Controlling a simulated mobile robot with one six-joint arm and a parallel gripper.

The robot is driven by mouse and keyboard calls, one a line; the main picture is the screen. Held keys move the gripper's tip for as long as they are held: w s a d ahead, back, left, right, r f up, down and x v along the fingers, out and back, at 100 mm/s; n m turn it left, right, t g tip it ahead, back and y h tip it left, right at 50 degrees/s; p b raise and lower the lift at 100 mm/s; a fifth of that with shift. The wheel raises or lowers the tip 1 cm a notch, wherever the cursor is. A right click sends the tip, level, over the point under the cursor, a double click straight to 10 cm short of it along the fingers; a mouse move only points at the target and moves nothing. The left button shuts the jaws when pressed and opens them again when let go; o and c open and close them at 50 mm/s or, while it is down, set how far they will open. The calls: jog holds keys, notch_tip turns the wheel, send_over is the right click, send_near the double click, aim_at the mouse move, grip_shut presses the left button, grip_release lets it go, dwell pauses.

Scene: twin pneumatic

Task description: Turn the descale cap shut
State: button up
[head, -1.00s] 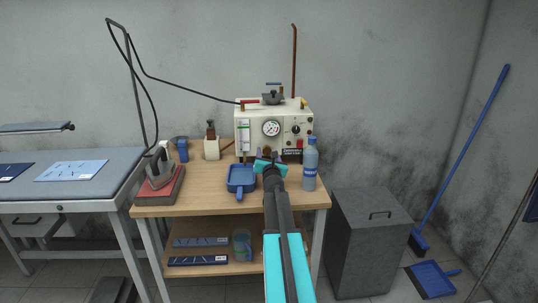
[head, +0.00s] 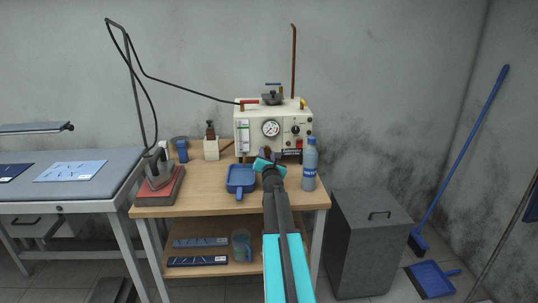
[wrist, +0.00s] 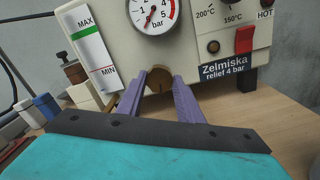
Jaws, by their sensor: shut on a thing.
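The descale cap (wrist: 159,75) is a small brass-brown knob low on the front of the cream steam boiler (head: 246,118). In the wrist view it sits between the purple fingertips of my gripper (wrist: 159,81), which is shut on it. In the head view my gripper (head: 270,155) reaches the lower front of the boiler, and the cap is hard to make out there. A dark notch shows at the cap's lower edge. The boiler front looks tilted in the wrist view, so my gripper is rolled relative to it.
A blue bottle (head: 309,165) stands close to the right of my gripper. An iron (head: 160,170) rests on a red pad further left. A red switch (wrist: 244,40) sits right of the cap.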

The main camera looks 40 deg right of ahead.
jog(key=m, duration=0.4)
jog(key=shift+s+f, duration=0.1)
jog(key=shift+f, duration=0.1)
jog(key=m+p, duration=0.1)
jog(key=m, duration=0.4)
jog(key=m+p, duration=0.1)
jog(key=m, duration=0.3)
jog(key=m+p, duration=0.1)
jog(key=m, duration=0.3)
jog(key=m+p, duration=0.2)
jog(key=m, duration=0.2)
jog(key=shift+r+m, duration=0.1)
jog(key=shift+m, duration=0.2)
jog(key=m+p, duration=0.2)
jog(key=m, duration=0.2)
jog(key=shift+p, duration=0.3)
jog(key=m+p, duration=0.2)
jog(key=m, duration=0.3)
jog(key=shift+m+p, duration=0.6)
jog(key=shift+m, duration=1.2)
